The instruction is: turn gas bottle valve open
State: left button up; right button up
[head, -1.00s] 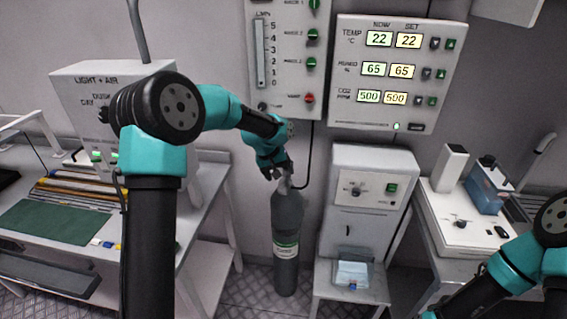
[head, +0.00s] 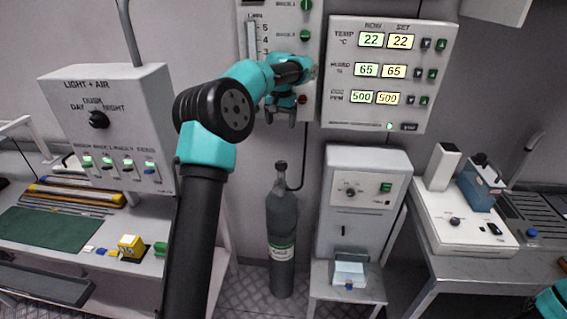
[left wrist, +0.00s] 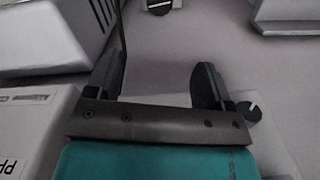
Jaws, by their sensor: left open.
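The grey gas bottle (head: 282,225) stands upright on the floor against the wall, with a light label band. Its dark valve (head: 281,168) is on top, with a hose running up from it. My left gripper (head: 281,119) is above the valve, apart from it, in front of the flow panel's lower part. In the left wrist view its two black fingers (left wrist: 157,82) are spread with nothing between them. I cannot make out the bottle in that view. My right gripper is out of view; only a teal bit of my right arm shows at the lower right.
The flow panel (head: 310,60) and the display panel (head: 392,72) hang on the wall behind. A white cabinet (head: 365,215) stands close to the right of the bottle. A light control box (head: 105,130) sits on the left bench. The bottle's front is clear.

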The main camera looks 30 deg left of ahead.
aim_at(281, 164)
pick_arm(q)
notch_tip(281, 164, down, 17)
jog(key=shift+f, duration=0.2)
dwell(0.6)
jog(key=c, duration=0.9)
jog(key=shift+m, duration=0.8)
jog(key=o, duration=0.9)
